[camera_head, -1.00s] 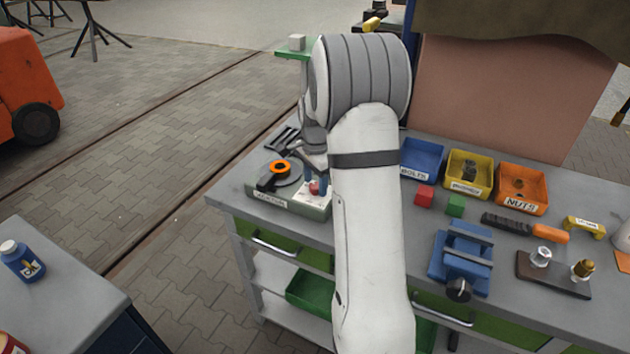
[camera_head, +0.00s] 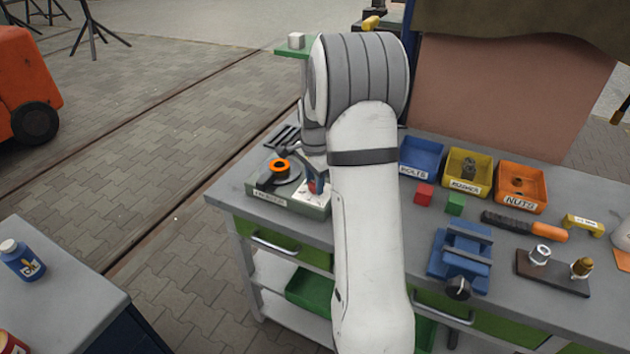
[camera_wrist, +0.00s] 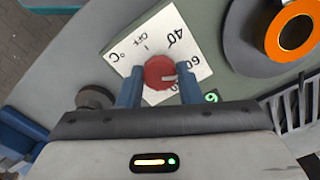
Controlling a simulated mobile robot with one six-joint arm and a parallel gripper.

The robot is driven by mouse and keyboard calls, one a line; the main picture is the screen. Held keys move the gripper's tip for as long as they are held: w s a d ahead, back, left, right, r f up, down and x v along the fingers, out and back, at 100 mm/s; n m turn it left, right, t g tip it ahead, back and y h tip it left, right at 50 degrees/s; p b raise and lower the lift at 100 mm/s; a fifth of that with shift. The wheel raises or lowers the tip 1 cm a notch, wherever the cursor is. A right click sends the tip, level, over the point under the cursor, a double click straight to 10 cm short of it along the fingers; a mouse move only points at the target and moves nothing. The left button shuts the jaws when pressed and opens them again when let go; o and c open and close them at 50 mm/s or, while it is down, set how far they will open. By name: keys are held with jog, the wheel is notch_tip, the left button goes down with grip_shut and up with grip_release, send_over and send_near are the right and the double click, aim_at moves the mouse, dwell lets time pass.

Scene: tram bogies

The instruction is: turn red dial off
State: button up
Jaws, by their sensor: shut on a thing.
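The red dial (camera_wrist: 160,72) sits on a white scale plate (camera_wrist: 138,48) printed with OFF, 40, 60 and °C. A pale pointer line on the dial points to the right in the wrist view, near the 60 side and away from OFF. My gripper (camera_wrist: 160,86) has its two blue fingers on either side of the dial, shut on it. In the head view, the dial's box (camera_head: 290,200) stands at the left end of the workbench, and my arm and gripper partly cover the dial and plate.
An orange ring on a dark round plate (camera_head: 281,172) is close beside the dial. Blue, yellow and orange bins (camera_head: 524,206), red and green cubes and a blue vise (camera_head: 462,255) stand to the right. A blue bottle (camera_head: 22,262) is on another table.

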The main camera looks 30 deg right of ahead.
jog(key=shift+n, duration=0.3)
jog(key=n+b, duration=0.1)
jog(key=n, duration=0.4)
jog(key=shift+n+b, duration=0.3)
jog(key=shift+b, duration=0.05)
jog(key=n+b, duration=0.1)
jog(key=n, duration=1)
jog(key=shift+n+b, duration=0.3)
jog(key=n, duration=0.6)
jog(key=shift+w+r, duration=0.1)
jog(key=o, duration=1)
